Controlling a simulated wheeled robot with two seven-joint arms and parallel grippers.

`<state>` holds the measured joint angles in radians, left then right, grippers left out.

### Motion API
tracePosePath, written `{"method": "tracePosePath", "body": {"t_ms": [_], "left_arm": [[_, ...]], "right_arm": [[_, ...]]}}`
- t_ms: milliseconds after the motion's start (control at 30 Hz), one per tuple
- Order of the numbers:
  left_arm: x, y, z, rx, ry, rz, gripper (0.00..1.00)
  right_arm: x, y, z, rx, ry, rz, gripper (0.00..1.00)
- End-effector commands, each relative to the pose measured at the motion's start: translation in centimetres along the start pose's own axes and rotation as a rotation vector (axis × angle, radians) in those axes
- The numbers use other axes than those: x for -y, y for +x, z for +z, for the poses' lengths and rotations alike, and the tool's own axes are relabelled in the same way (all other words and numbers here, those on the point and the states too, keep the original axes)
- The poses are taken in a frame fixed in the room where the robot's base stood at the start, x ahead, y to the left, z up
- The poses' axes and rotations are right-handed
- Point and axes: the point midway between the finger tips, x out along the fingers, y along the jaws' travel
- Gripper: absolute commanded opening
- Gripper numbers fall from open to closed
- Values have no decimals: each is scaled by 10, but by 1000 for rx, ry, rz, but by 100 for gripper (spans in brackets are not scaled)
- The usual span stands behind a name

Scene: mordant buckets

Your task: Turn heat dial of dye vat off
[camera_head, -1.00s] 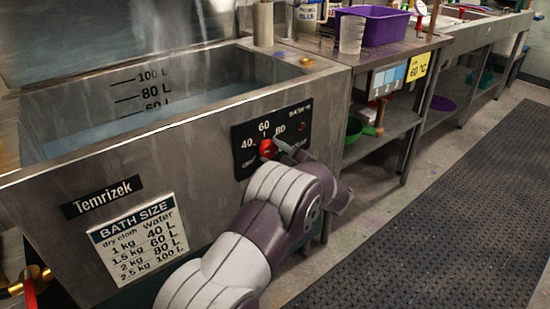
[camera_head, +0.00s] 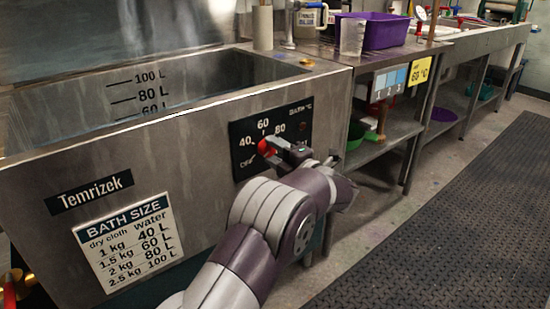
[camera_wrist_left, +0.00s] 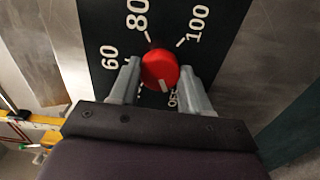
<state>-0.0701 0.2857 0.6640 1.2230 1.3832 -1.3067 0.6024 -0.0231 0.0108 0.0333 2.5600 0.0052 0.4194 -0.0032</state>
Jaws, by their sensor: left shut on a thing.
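The dye vat (camera_head: 215,128) is a big grey metal tank on the left in the head view. Its black heat panel (camera_head: 297,117) is on the front, with temperature numbers and an OFF mark. The red heat dial (camera_head: 265,147) sits on this panel, partly hidden by my gripper. My left gripper (camera_head: 278,150) is at the panel. In the left wrist view the dial (camera_wrist_left: 160,68) is between the two fingers of my left gripper (camera_wrist_left: 160,80), which is shut on it. The dial's white mark points down, close to the OFF lettering. My right gripper is not in view.
A metal bench to the right holds a purple tub (camera_head: 388,31) and a clear beaker (camera_head: 352,36). A green bowl (camera_head: 356,131) is on the shelf below. A dark floor mat (camera_head: 440,215) lies in the open aisle at the right.

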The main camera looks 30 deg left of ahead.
Motion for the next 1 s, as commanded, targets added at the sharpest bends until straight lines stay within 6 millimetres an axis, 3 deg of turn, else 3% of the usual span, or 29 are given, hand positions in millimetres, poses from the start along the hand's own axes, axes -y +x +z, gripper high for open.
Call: {"method": "tracePosePath", "body": {"t_ms": [600, 633, 700, 1000], "left_arm": [[1, 0, 0, -1, -39, -3, 17], [1, 0, 0, -1, -39, -3, 50], [1, 0, 0, -1, -39, -3, 72], [0, -2, 0, 0, -39, -1, 72]], "right_arm": [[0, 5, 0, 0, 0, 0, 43], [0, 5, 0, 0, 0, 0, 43], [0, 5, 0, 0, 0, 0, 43], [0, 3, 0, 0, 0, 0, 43]]}}
